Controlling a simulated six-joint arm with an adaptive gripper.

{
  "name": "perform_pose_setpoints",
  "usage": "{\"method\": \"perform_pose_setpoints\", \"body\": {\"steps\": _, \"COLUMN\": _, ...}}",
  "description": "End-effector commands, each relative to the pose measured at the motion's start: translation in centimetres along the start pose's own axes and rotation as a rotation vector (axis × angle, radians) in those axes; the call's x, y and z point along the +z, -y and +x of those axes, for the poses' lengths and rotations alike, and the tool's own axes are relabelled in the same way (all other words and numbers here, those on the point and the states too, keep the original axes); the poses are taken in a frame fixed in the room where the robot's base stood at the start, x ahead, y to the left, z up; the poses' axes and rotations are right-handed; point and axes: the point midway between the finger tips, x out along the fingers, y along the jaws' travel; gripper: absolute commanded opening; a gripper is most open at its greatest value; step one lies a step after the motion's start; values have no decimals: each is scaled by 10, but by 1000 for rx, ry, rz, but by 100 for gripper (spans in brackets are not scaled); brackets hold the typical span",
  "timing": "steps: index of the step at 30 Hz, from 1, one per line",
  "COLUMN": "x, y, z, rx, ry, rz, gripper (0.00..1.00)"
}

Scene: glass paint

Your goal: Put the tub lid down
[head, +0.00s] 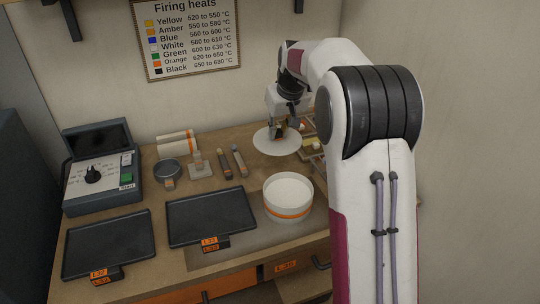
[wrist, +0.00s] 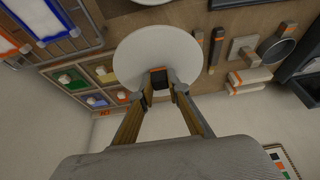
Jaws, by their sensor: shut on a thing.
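The tub lid (head: 270,146) is a flat white disc at the back of the bench in the head view. My gripper (head: 280,129) is above it and shut on its dark knob, which has an orange band. In the wrist view the lid (wrist: 150,45) lies beyond the fingertips, and the fingers (wrist: 158,80) close on the knob from both sides. The lid looks about level. I cannot tell whether it touches the bench or hangs just above it. The tub (head: 288,212), white with an orange band, stands open at the front, apart from the lid.
Two dark trays (head: 110,245) (head: 211,216) lie at the front left. Two handled tools (head: 239,161), a small stand (head: 200,168) and a dark round pan (head: 168,172) are left of the lid. A rack of coloured compartments (wrist: 88,85) is close beside it. A control box (head: 100,180) stands far left.

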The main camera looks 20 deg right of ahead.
Motion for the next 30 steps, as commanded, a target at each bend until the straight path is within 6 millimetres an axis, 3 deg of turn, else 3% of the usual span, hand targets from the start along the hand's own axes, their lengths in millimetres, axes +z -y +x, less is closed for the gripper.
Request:
{"method": "perform_pose_setpoints", "body": {"steps": 18, "x": -49, "y": -9, "z": 84, "rx": 1, "ry": 1, "rz": -1, "gripper": 0}}
{"method": "perform_pose_setpoints", "body": {"steps": 24, "x": -55, "y": -10, "z": 100, "rx": 1, "ry": 2, "rz": 0, "gripper": 0}}
{"method": "perform_pose_setpoints", "body": {"steps": 30, "x": -57, "y": -10, "z": 103, "rx": 1, "ry": 0, "rz": 0, "gripper": 0}}
